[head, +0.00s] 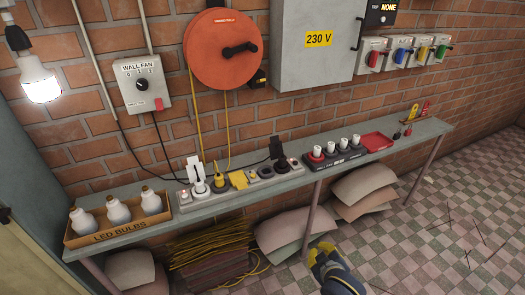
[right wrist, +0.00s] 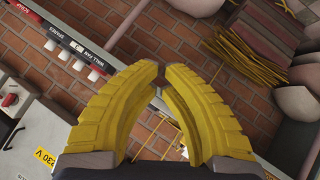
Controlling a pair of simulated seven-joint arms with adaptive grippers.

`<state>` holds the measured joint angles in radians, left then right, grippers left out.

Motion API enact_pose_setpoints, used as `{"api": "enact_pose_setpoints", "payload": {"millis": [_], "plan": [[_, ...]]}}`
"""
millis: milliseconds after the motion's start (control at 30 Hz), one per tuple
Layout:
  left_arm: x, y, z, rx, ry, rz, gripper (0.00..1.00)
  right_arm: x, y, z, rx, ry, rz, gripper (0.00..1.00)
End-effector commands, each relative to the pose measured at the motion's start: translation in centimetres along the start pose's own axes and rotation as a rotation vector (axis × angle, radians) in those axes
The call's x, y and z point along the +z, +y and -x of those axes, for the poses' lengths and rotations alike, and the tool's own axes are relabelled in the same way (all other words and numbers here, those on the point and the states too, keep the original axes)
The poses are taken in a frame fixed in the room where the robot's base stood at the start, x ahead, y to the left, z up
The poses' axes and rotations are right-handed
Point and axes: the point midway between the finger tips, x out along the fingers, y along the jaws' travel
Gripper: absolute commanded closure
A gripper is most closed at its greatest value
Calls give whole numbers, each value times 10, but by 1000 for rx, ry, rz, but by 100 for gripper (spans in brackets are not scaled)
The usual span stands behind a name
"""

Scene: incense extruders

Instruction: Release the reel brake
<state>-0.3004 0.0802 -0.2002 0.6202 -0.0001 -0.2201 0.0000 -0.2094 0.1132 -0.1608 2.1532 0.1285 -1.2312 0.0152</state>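The round orange-red cable reel (head: 205,62) hangs on the brick wall, with a label near its top. A black crank handle (head: 240,49) sits on its face. A small black and yellow part (head: 259,78) is at its lower right edge; I cannot tell its setting at this size. Yellow cord hangs below the reel. My right gripper (head: 323,252) has yellow fingers and is low in front of the bench, well below and right of the reel. In the right wrist view its fingertips (right wrist: 162,74) nearly meet, with nothing between them. My left gripper is not in view.
A narrow grey bench (head: 405,146) runs along the wall, bearing a bulb box (head: 118,229), power strips (head: 240,185) and a red tray (head: 376,141). A wall fan switch (head: 142,83) and a 230 V cabinet (head: 316,65) flank the reel. Sacks (head: 283,228) lie under the bench.

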Motion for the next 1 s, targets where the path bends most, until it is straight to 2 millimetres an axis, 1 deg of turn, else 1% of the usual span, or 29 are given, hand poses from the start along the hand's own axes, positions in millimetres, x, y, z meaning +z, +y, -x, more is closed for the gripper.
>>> {"api": "enact_pose_setpoints", "payload": {"millis": [33, 167, 200, 267, 300, 367, 400, 467, 500, 567, 600, 667, 700, 767, 800, 867, 900, 1000], "plan": [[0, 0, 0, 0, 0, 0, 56, -22, 7, -9, 2, 43, -18, 100], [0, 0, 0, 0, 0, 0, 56, -77, 20, -30, -6, 151, -70, 100], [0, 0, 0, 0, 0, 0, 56, -94, 25, -36, -8, 183, -85, 100], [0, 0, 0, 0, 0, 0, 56, -118, 31, -45, -14, 231, -110, 100], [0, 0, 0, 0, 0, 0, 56, -135, 36, -50, -18, 262, -126, 100], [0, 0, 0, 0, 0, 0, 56, -160, 44, -57, -24, 310, -150, 100], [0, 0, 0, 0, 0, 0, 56, -177, 49, -61, -28, 341, -167, 100], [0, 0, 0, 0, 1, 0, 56, -202, 58, -67, -34, 388, -191, 100], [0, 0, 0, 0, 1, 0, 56, -219, 63, -70, -40, 418, -207, 100], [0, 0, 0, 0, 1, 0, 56, -244, 72, -74, -47, 464, -231, 100], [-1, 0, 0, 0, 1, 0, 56, -261, 78, -77, -52, 493, -248, 100], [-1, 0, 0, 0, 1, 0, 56, -286, 89, -79, -59, 539, -272, 100], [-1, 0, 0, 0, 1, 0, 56, -303, 96, -80, -63, 569, -288, 100], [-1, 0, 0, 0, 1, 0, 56, -328, 107, -80, -71, 613, -313, 100], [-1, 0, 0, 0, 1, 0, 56, -345, 115, -80, -75, 643, -329, 100], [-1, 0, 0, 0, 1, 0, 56, -370, 127, -78, -83, 687, -353, 100], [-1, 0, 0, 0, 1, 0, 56, -386, 135, -77, -88, 716, -369, 100], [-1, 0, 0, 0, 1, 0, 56, -423, 154, -72, -100, 782, -406, 100]]}}
